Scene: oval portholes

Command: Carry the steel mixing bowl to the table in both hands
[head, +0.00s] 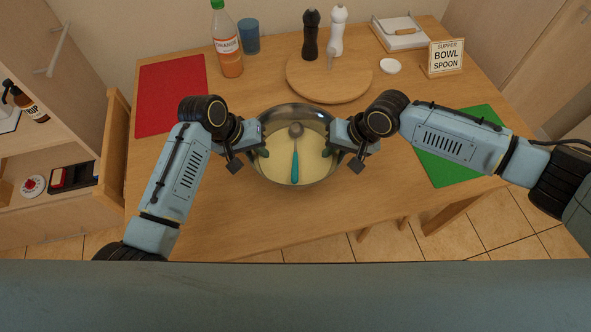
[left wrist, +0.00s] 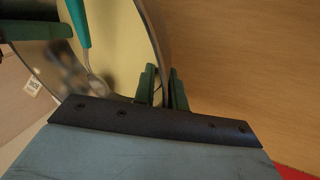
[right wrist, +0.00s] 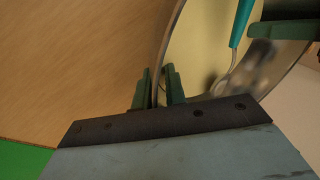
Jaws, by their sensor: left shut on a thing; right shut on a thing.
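The steel mixing bowl (head: 292,110) holds a pale yellow content and a spoon with a teal handle (head: 295,165). It is over the front middle of the wooden table (head: 220,210); I cannot tell whether its base touches the top. My left gripper (head: 262,152) is shut on the bowl's left rim, and the left wrist view shows its green fingers on either side of the wall (left wrist: 166,90). My right gripper (head: 328,151) is shut on the right rim, and the right wrist view shows its fingers astride the wall (right wrist: 160,88). The bowl looks about level.
A round wooden board (head: 335,84) lies just behind the bowl, with dark (head: 311,35) and white (head: 338,30) mills near it. A red mat (head: 170,90) lies left, a green mat (head: 455,165) right. An orange bottle (head: 226,45), blue cup (head: 249,37) and sign (head: 445,58) stand behind.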

